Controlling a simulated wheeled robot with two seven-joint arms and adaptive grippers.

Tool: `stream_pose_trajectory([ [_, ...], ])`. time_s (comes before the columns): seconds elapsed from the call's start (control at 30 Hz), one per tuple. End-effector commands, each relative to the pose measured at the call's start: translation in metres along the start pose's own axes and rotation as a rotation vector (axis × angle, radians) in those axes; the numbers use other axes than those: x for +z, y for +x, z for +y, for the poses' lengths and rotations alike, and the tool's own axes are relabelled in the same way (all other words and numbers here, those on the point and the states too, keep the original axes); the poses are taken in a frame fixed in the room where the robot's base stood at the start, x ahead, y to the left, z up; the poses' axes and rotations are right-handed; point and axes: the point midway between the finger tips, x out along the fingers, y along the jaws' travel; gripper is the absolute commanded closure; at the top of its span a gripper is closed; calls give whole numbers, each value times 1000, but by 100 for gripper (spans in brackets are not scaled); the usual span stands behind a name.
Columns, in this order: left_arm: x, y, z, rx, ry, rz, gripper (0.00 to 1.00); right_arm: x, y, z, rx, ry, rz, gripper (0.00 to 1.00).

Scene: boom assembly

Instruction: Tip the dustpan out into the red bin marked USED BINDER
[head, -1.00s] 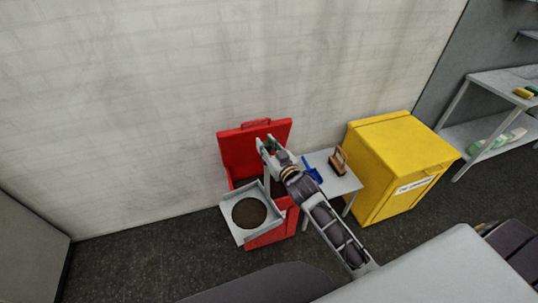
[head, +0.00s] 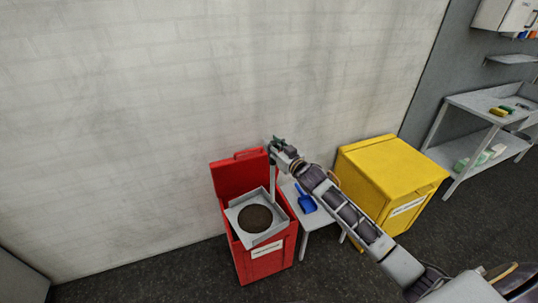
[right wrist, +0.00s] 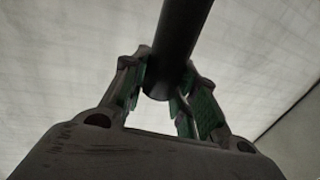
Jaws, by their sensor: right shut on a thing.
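The red bin (head: 240,262) stands against the wall with its lid (head: 238,179) up and a white label (head: 266,251), too small to read, on its front. The light grey dustpan (head: 269,239) is over the bin's opening, roughly level, with a dark round heap (head: 255,217) in it. Its upright handle (head: 272,178) rises to my right gripper (head: 281,147), which is shut on it. In the right wrist view the fingers (right wrist: 170,100) close around a dark round bar (right wrist: 180,45), the handle's end. Whether the pan touches the bin's rim is unclear. My left gripper is out of view.
A small grey table (head: 317,218) right of the bin holds a blue scoop (head: 305,199). A closed yellow bin (head: 384,176) stands further right. A grey shelf unit (head: 480,104) is at the far right. My right arm passes above the table. Floor left of the red bin is clear.

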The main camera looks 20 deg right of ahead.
Motion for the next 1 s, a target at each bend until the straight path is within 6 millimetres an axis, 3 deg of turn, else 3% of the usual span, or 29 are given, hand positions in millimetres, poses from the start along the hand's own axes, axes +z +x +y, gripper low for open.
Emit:
stream_pose_trajectory([
  [0.03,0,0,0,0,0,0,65,-8,5,9,2,-2,10,100],
  [0.27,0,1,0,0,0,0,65,-18,21,51,21,-3,11,100],
  [0.63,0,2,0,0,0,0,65,-29,37,136,83,0,11,100],
  [1.0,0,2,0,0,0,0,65,-14,35,211,157,3,10,100],
])
